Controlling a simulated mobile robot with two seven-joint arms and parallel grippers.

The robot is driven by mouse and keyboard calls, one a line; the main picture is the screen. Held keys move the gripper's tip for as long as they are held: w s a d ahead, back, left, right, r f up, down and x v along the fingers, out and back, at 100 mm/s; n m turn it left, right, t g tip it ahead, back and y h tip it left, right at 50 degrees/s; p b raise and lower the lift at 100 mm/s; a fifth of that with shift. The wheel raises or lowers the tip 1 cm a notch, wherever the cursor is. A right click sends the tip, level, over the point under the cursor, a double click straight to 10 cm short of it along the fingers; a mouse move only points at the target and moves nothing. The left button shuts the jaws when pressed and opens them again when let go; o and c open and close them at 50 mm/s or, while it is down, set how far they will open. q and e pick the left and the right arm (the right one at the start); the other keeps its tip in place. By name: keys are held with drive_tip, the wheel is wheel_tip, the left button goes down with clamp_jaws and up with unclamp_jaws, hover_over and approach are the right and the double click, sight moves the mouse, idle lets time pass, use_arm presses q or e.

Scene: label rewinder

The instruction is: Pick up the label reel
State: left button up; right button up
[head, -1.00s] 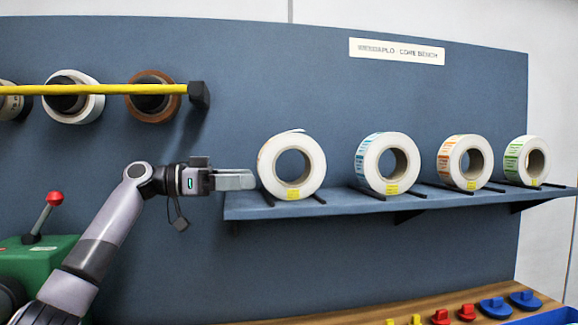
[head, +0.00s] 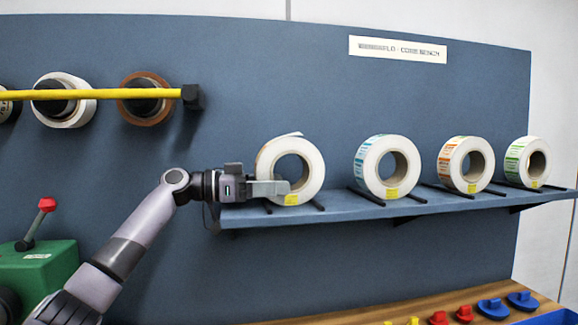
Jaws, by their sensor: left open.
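Several label reels stand upright on a blue shelf (head: 345,215), each between dark rails. The leftmost label reel (head: 308,160) is white with a yellow tag low on its face and a loose label end on top. To its right stand a blue-marked reel (head: 375,160), an orange-marked reel (head: 453,160) and a green-marked reel (head: 520,158). My left gripper (head: 280,187) is open, its fingers overlapping the lower left of the leftmost reel near its core hole. I cannot tell whether they touch it. My right gripper is out of view.
A yellow bar (head: 100,94) with a dark end block crosses in front of reels on wall pegs at upper left. A green box with a red-knobbed lever (head: 40,260) is at lower left. A wooden bench (head: 370,310) holds red, yellow and blue pieces. Open space lies below the shelf.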

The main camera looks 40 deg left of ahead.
use_arm(q)
drive_tip(key=c, duration=1.4)
drive_tip(key=shift+r, duration=0.1)
drive_tip(key=shift+c, duration=0.4)
drive_tip(key=shift+r, duration=0.1)
